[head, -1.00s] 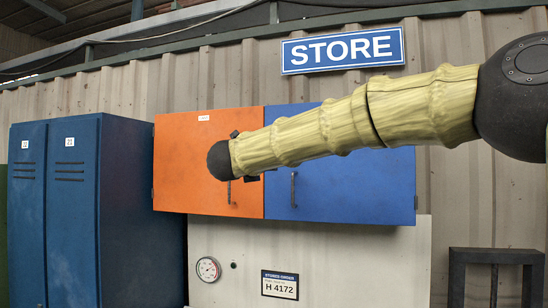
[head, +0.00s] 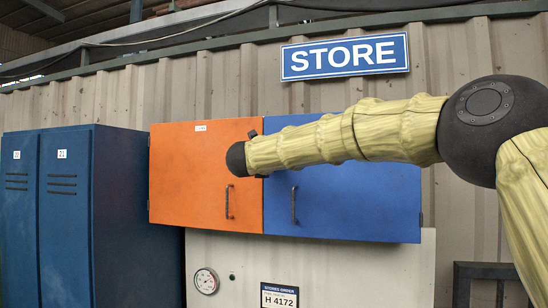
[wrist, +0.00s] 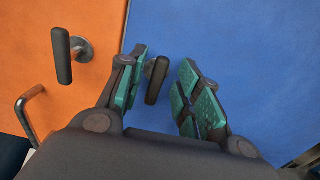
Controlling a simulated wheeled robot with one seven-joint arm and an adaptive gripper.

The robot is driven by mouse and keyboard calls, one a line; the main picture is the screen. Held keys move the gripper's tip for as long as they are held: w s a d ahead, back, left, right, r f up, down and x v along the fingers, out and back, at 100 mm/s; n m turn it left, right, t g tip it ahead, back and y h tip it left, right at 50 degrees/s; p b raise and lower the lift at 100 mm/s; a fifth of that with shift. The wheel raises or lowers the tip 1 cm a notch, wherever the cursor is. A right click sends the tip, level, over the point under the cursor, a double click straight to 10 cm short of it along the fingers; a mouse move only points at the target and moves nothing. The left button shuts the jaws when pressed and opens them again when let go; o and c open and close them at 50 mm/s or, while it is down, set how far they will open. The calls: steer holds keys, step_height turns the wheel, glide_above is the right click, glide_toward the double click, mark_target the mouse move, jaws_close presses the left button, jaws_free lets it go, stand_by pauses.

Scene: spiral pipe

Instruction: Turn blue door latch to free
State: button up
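The blue door (head: 350,190) is shut beside the orange door (head: 190,170) in the wall cabinet. In the wrist view, the dark blue-door latch (wrist: 157,80) stands on the blue door near the seam. It is upright with a slight tilt. My gripper (wrist: 164,60) is open, with its green pads to the left and right of this latch. The left finger is very near it; I cannot tell whether they touch. A like latch (wrist: 64,56) sits on the orange door, left of my gripper. In the head view, my arm hides the blue latch and my fingers.
A bar handle (head: 294,205) is on the blue door and another (head: 229,202) on the orange door. Blue lockers (head: 75,220) stand at the left. A gauge (head: 206,281) and an order sign (head: 279,295) are below the cabinet. A dark frame (head: 490,270) stands at lower right.

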steer(key=shift+w+f, duration=0.25)
steer(key=shift+w, duration=0.45)
steer(key=shift+s+r, duration=0.1)
steer(key=shift+s, duration=0.1)
steer(key=c, duration=0.3)
jaws_close()
